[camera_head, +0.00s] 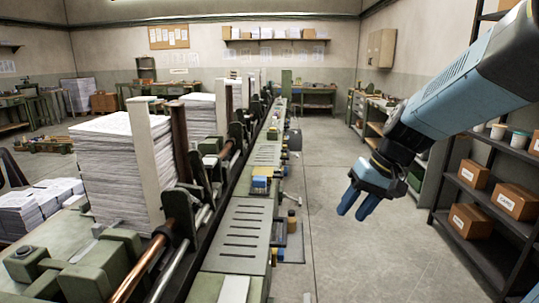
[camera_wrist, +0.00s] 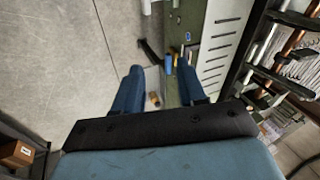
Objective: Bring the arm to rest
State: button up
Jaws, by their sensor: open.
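My gripper (camera_head: 357,204) hangs at the end of my blue arm, which reaches in from the upper right in the head view. It is over the open floor, to the right of the long green machine (camera_head: 243,226), and points downward. Its two blue fingers are apart, and nothing shows between them at the tips. In the wrist view, my gripper (camera_wrist: 159,82) also shows its fingers spread, with the floor and the machine's edge below.
Tall paper stacks (camera_head: 112,170) stand on the machine's left. A dark shelf (camera_head: 478,195) with cardboard boxes (camera_head: 516,201) stands on the right, close to my arm. The concrete floor (camera_head: 345,255) between is clear.

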jog(key=s+d+r+t+h, duration=0.2)
jog(key=s+r, duration=0.1)
jog(key=s, duration=0.2)
jog(key=s+d+r+t+h, duration=0.2)
jog(key=s+r, duration=0.1)
jog(key=s, duration=0.2)
jog(key=shift+d+m, duration=0.3)
dwell(0.6)
